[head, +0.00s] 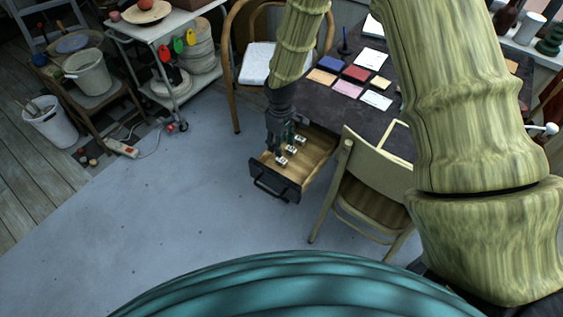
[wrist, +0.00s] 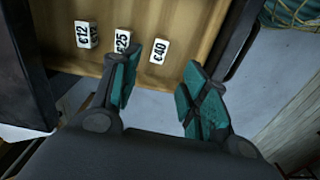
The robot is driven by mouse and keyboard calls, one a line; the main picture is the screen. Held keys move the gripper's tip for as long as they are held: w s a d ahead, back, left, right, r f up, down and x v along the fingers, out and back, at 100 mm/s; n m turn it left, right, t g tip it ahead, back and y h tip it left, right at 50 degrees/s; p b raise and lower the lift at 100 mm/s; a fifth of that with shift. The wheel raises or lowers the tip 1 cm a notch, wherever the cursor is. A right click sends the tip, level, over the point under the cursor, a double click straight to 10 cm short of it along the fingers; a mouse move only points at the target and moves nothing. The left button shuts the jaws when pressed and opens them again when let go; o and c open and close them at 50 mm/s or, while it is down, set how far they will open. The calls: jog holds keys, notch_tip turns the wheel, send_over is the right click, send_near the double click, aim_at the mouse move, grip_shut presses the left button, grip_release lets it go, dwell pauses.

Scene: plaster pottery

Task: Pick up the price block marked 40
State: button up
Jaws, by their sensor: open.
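The price block marked 40 (wrist: 159,50) is a small white block with black print. It lies in an open wooden drawer (wrist: 190,30), just beyond the gap between my fingertips in the wrist view. A block marked 25 (wrist: 122,40) lies left of it, partly covered by my left finger. A block marked 12 (wrist: 85,34) lies further left. My gripper (wrist: 165,75) is open and empty, with teal finger pads. In the head view my gripper (head: 284,138) is over the drawer (head: 310,163), where several small white blocks show; their marks are too small to read.
The drawer's dark front (head: 274,180) has a handle and faces the open floor (head: 170,220). A wooden chair (head: 375,185) stands close to the drawer's right. The dark table (head: 400,130) carries coloured tiles. A trolley (head: 175,60) stands at the upper left.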

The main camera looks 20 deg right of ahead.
aim_at(282, 160)
notch_tip(282, 160, down, 3)
jog(key=shift+r, duration=0.15)
jog(key=shift+d+f+p, duration=0.15)
jog(key=shift+f+p, duration=0.75)
jog(key=shift+f, duration=1.95)
jog(key=shift+c, duration=0.2)
jog(key=c, duration=0.8)
